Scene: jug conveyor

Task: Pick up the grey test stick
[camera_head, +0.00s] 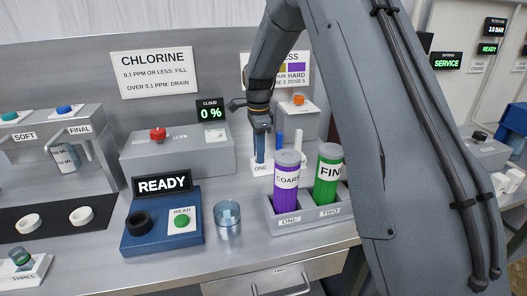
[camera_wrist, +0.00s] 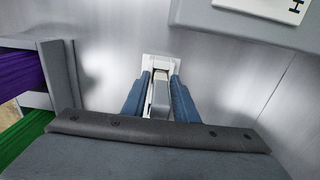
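The grey test stick (camera_wrist: 160,94) stands between my gripper's two blue fingers in the wrist view, above a white holder (camera_wrist: 157,62). My gripper (camera_wrist: 160,98) points down with its fingers apart, one on each side of the stick. Narrow gaps seem to show, but contact is hard to judge. In the head view my gripper (camera_head: 260,150) is low over the white holder marked ONE (camera_head: 261,169), behind the bottle rack. The stick is hidden there by the fingers.
A rack (camera_head: 315,221) with a purple bottle (camera_head: 286,190) and a green bottle (camera_head: 327,180) stands close in front of the gripper. A clear cup (camera_head: 228,222) stands beside the blue reader (camera_head: 160,232), which shows READY. A grey box (camera_head: 178,150) with a red button is left.

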